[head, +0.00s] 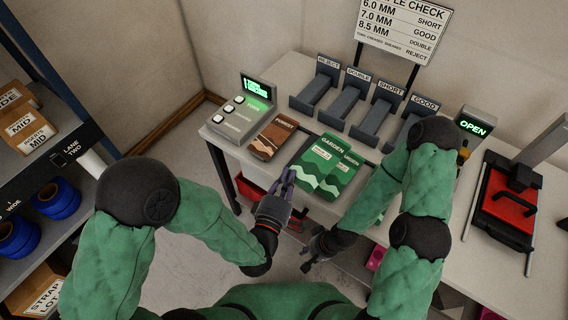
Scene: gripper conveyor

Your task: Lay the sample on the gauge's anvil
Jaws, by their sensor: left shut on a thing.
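Two green packets marked GARDEN overlap at the front edge of the white table: one at the left (307,157) and one at the right (343,180). My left gripper (286,183) has its purple fingers at the left packet's lower left edge and is shut on it; the exact grip is small in view. My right gripper (311,256) hangs lower, in front of the table, apart from the packets; its finger opening is unclear. A device with a lit OPEN display (473,125) stands behind my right arm, which hides its lower part. I cannot make out an anvil.
A brown packet (273,139) lies left of the green ones, beside a button panel (243,112). Behind stand grey slots marked REJECT (316,88), DOUBLE, SHORT and GOOD. A red and black device (507,203) stands at right. A shelf with boxes and blue rolls (57,198) is at left.

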